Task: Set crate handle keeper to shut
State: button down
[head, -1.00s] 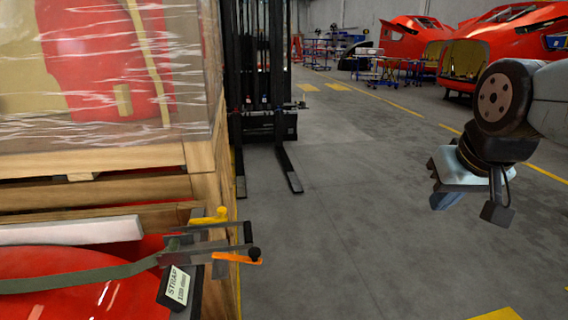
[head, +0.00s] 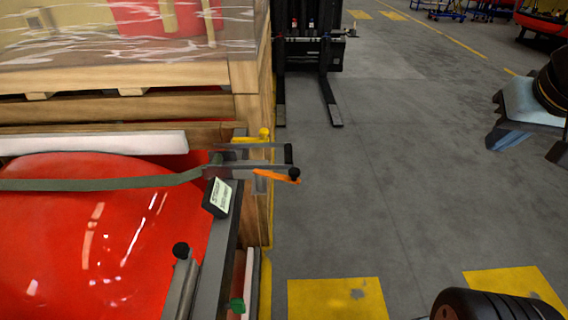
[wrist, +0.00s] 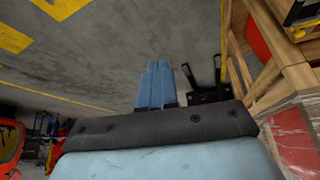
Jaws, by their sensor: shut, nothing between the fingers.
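The wooden crate (head: 245,100) fills the left of the head view, with a red nosecone (head: 90,230) in its open lower part. At its right corner a grey ratchet handle (head: 250,165) with a black end lies level on the strap (head: 110,183). Just below is an orange lever (head: 272,175) with a black ball knob, pointing right; a yellow piece (head: 262,136) sits above. I cannot tell for sure which of these is the keeper. My gripper (head: 498,138) is at the far right, well apart from the crate. In the wrist view its blue fingers (wrist: 156,85) are together and empty.
A grey lever with a black knob (head: 181,250) stands at the lower front. A forklift (head: 308,45) with its forks on the floor stands behind. Clear grey floor (head: 400,180) lies between the crate and my gripper.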

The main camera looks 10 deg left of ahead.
jog(key=c, duration=1.8)
grip_release()
jog(key=shift+o, duration=1.4)
jog(key=shift+w+a+f, duration=0.15)
jog(key=shift+a, duration=0.05)
jog(key=o, duration=0.6)
jog(key=w+a+f+g, duration=0.1)
jog(key=w+a+f+m+g+y, duration=0.1)
jog(key=a+f+g, duration=0.1)
jog(key=shift+w+a+f, duration=0.1)
jog(key=w+a+f+m+g+y, duration=0.5)
jog(key=a+f+g+y, duration=0.2)
jog(key=a, duration=0.3)
jog(key=w+a+f+m+g+y, duration=0.4)
jog(key=w+a+f+g+y, duration=0.15)
jog(key=a+f+g, duration=0.35)
jog(key=s+a, duration=0.3)
jog(key=a, duration=0.1)
jog(key=s+a+r+t, duration=0.1)
jog(key=s+a, duration=0.2)
jog(key=s+a+t, duration=0.1)
jog(key=s+a, duration=0.2)
jog(key=a, duration=0.1)
jog(key=shift+a+r+y, duration=0.25)
jog(key=shift+a, duration=0.05)
grip_shut()
